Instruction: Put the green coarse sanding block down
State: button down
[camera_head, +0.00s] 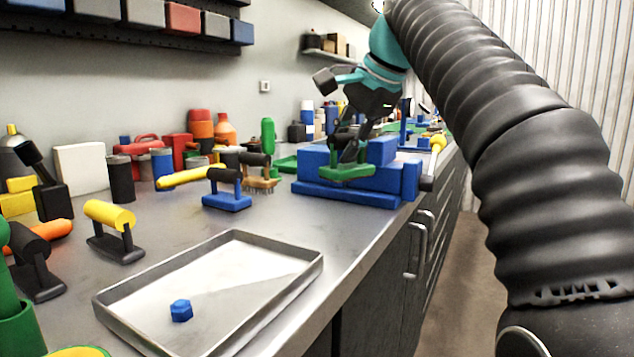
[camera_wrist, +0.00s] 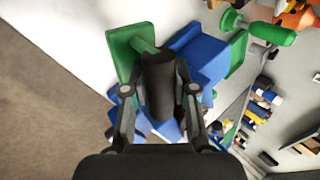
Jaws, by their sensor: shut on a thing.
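My gripper (camera_head: 350,148) is shut on the green sanding block (camera_head: 347,173), at the front of the blue vise-like block (camera_head: 330,190) on the bench. In the wrist view my gripper's fingers (camera_wrist: 160,98) close around a dark handle (camera_wrist: 158,80). The block's green plate (camera_wrist: 128,52) lies beyond the handle, over the pale bench top and beside the blue block (camera_wrist: 200,50). I cannot tell whether the green plate touches anything beneath it. Its coarseness cannot be read.
A shallow metal tray (camera_head: 118,309) with a blue nut (camera_head: 181,311) lies near the front. A blue sanding block (camera_head: 228,202), a yellow-handled tool (camera_head: 110,214) and a bristle brush (camera_head: 260,184) stand left. Bare bench (camera_head: 335,222) shows between tray and blue block.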

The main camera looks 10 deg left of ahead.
aim_at(337, 140)
jog(key=a+f, duration=0.2)
jog(key=a, duration=0.1)
jog(key=a+f, duration=0.1)
jog(key=a, duration=0.1)
jog(key=shift+d+f+b, duration=0.15)
jog(key=shift+f+b, duration=0.35)
jog(key=shift+f, duration=1.4)
jog(key=shift+f, duration=0.15)
jog(key=c, duration=0.9)
grip_release()
jog(key=shift+s+d+r, duration=0.1)
jog(key=shift+d+r, duration=0.05)
jog(key=shift+r, duration=0.4)
jog(key=p+v, duration=0.1)
jog(key=v, duration=0.9)
jog(key=shift+d+r, duration=0.1)
jog(key=shift+r, duration=0.05)
jog(key=shift+s+d+r, duration=0.15)
jog(key=shift+s+r, duration=0.05)
jog(key=shift+r, duration=0.05)
